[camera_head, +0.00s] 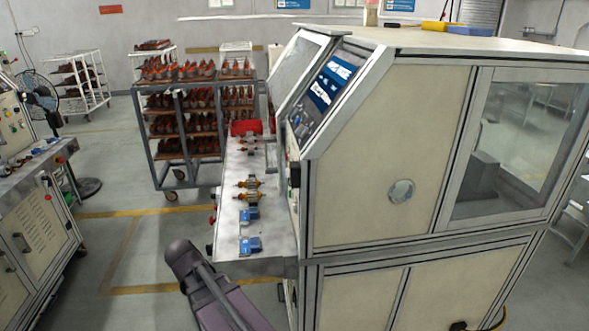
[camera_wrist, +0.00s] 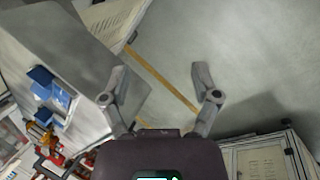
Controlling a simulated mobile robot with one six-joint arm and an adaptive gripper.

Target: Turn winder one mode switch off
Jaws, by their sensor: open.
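A large cream winding machine (camera_head: 385,165) with grey framing fills the right of the head view. Its sloped front carries a lit blue screen (camera_head: 332,80) and a strip of small controls (camera_head: 301,122). I cannot make out which control is the mode switch or how it is set. My gripper (camera_wrist: 158,78) shows in the wrist view with its two fingers spread wide and nothing between them. It points over the bare floor, beside the machine's work shelf. In the head view only part of my arm shows at the bottom, below the shelf's near end.
The work shelf (camera_head: 228,213) holds blue blocks (camera_head: 250,245), armature parts (camera_head: 250,190) and a red box (camera_head: 246,128). A loaded rack (camera_head: 160,155) stands behind. Another machine (camera_head: 38,235) and a fan (camera_head: 40,92) stand left. The aisle floor (camera_head: 105,240) is clear.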

